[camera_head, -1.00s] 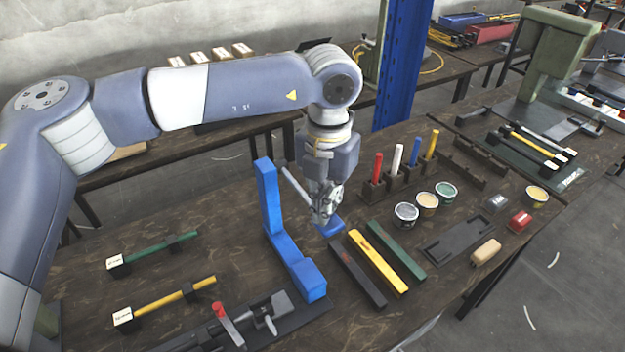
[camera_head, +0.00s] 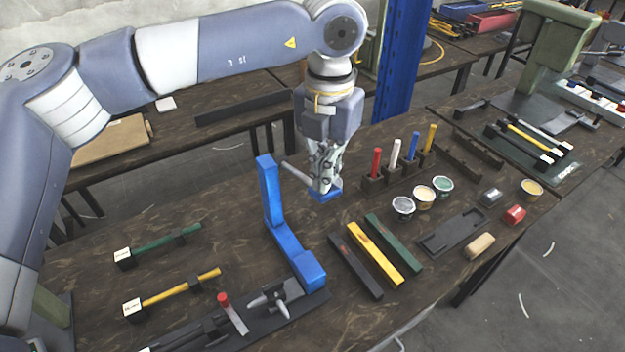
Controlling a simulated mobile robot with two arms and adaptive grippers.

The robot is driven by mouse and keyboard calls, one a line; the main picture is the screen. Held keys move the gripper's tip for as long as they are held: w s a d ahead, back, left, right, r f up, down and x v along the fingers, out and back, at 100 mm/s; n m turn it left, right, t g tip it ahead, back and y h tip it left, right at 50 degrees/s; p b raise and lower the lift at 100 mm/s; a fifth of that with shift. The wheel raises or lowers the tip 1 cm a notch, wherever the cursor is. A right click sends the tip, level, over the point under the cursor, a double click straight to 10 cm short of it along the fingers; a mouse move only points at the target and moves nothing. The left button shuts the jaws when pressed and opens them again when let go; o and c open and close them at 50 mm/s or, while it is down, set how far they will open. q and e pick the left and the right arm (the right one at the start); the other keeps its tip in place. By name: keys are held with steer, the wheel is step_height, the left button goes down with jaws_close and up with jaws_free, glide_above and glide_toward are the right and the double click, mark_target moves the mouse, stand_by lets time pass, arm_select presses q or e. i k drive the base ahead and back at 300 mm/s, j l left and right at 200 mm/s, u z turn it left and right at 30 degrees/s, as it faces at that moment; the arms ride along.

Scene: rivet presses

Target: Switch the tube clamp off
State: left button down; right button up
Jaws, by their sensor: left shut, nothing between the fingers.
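A dark clamp fixture (camera_head: 292,312) lies on the bench at the lower middle, at the foot of the blue angled bracket (camera_head: 278,225). It carries a lever with a red tip (camera_head: 224,300) and a grey metal clamp part (camera_head: 268,299). The lever stands tilted; I cannot tell its exact setting. My left gripper (camera_head: 325,188) points down above the bench, behind and to the right of the fixture, and apart from it. Its fingers are shut and empty, with a small blue patch at the tips. My right gripper is out of view.
Black, yellow (camera_head: 376,254) and green bars lie right of the bracket. Coloured sticks stand in a dark rack (camera_head: 372,183), with round pots (camera_head: 403,207) in front. Two handled tools (camera_head: 180,288) lie at left. Bare bench (camera_head: 235,245) lies between them and the bracket.

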mark_target(223, 299)
steer(key=k, duration=1.5)
